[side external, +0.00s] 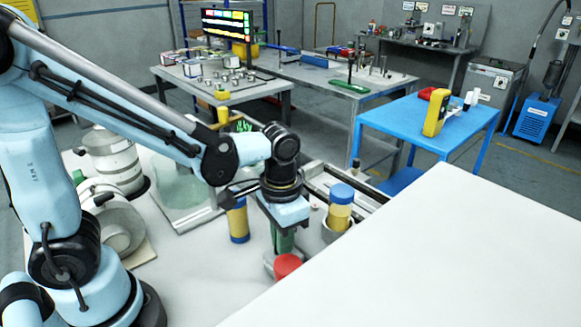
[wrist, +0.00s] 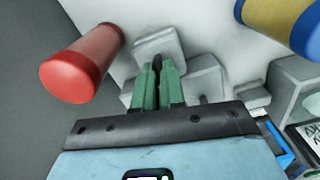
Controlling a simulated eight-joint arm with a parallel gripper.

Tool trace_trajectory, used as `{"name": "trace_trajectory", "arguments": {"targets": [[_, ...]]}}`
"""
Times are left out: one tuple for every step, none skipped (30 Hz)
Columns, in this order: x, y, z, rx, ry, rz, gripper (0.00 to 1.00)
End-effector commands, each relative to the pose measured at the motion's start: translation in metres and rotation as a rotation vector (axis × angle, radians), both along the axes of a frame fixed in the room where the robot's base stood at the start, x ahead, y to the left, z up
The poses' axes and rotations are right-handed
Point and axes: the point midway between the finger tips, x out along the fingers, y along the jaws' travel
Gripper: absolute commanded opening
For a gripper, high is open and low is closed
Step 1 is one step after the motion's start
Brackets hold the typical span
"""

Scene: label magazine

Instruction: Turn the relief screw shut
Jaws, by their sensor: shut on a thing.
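My gripper (side external: 284,241) points down at the white bench, its green fingers just behind a red-capped part (side external: 288,266) in the side view. In the wrist view my gripper (wrist: 158,74) has its green fingers close together around a small dark piece (wrist: 158,61), which seems to be the relief screw. Grey blocks (wrist: 160,42) lie just beyond and beside the fingertips. The fingers hide most of the dark piece, so I cannot tell how far it is turned. The red part (wrist: 82,65) stands to the left of the fingers, apart from them.
A blue and yellow cylinder (side external: 237,221) stands left of my gripper; another (side external: 340,209) stands to the right and shows in the wrist view (wrist: 285,20). A large white panel (side external: 440,260) fills the right foreground. Large rolls (side external: 112,160) sit on the left.

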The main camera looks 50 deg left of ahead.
Motion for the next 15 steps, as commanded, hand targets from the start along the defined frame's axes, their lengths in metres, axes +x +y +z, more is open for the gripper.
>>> {"name": "trace_trajectory", "arguments": {"targets": [[-0.0006, -0.0002, -0.0003, -0.001, 0.001, -0.044, 0.0], [-0.0006, -0.0002, -0.0003, -0.001, 0.001, -0.072, 0.0], [-0.0006, -0.0002, -0.0004, -0.001, 0.001, -0.11, 0.0], [-0.0006, -0.0002, -0.0004, -0.001, 0.001, -0.139, 0.0], [-0.0006, -0.0002, -0.0004, -0.001, 0.001, -0.167, 0.0], [-0.0006, -0.0002, -0.0004, -0.001, 0.001, -0.205, 0.0], [-0.0006, -0.0002, -0.0004, -0.001, 0.001, -0.234, 0.0], [-0.0006, -0.0002, -0.0004, -0.001, 0.001, -0.262, 0.0], [-0.0006, -0.0002, -0.0004, -0.001, 0.001, -0.3, 0.0], [-0.0006, -0.0002, -0.0004, -0.001, 0.001, -0.329, 0.0], [-0.0007, -0.0002, -0.0004, -0.001, 0.001, -0.357, 0.0], [-0.0007, -0.0002, -0.0004, -0.001, 0.001, -0.395, 0.0], [-0.0007, -0.0002, -0.0004, -0.001, 0.001, -0.424, 0.0], [-0.0007, -0.0002, -0.0004, -0.001, 0.001, -0.452, 0.0], [-0.0007, -0.0002, -0.0004, -0.001, 0.001, -0.49, 0.0]]}}
